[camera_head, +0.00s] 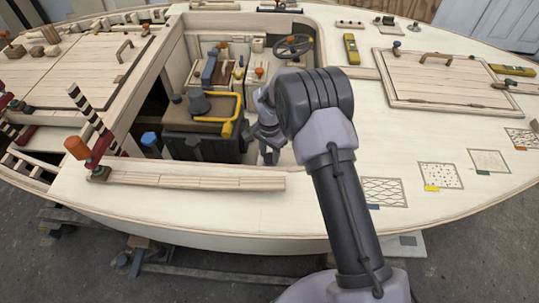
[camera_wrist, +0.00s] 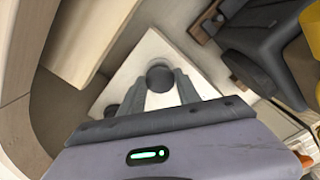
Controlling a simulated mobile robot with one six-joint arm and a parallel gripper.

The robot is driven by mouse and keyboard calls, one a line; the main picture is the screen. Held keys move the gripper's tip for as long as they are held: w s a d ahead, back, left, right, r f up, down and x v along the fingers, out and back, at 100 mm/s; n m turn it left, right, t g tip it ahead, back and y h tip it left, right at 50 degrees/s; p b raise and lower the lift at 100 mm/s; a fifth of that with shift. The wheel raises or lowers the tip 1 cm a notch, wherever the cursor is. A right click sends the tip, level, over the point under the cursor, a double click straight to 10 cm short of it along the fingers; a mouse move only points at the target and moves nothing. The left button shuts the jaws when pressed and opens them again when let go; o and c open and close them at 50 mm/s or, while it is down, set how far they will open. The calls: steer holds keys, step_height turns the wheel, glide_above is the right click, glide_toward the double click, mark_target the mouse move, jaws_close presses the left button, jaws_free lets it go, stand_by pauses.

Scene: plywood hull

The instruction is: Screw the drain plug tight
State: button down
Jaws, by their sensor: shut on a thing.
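The drain plug (camera_wrist: 160,77) shows in the wrist view as a dark round knob above a pale white panel. My gripper (camera_wrist: 161,88) is shut on it, with one grey finger on each side. In the head view my gripper (camera_head: 268,155) reaches down into the open cockpit, beside the dark engine box. The plug cannot be made out there. The plug's thread and seat are hidden, so I cannot tell how deep it sits.
A dark box (camera_head: 195,138) with a yellow pipe (camera_head: 237,112) stands just left of my gripper in the head view. A steering wheel (camera_head: 293,45) is behind. The cockpit walls are close around my arm.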

steer(key=m, duration=0.3)
steer(key=m+b, duration=0.1)
steer(key=m, duration=0.2)
steer(key=shift+w+a+r+b, duration=0.1)
steer(key=shift+w+r+b, duration=0.1)
steer(key=shift+b, duration=0.1)
steer(key=m+b, duration=0.1)
steer(key=m, duration=0.5)
steer(key=shift+m, duration=0.3)
steer(key=m, duration=1.2)
steer(key=shift+m, duration=0.3)
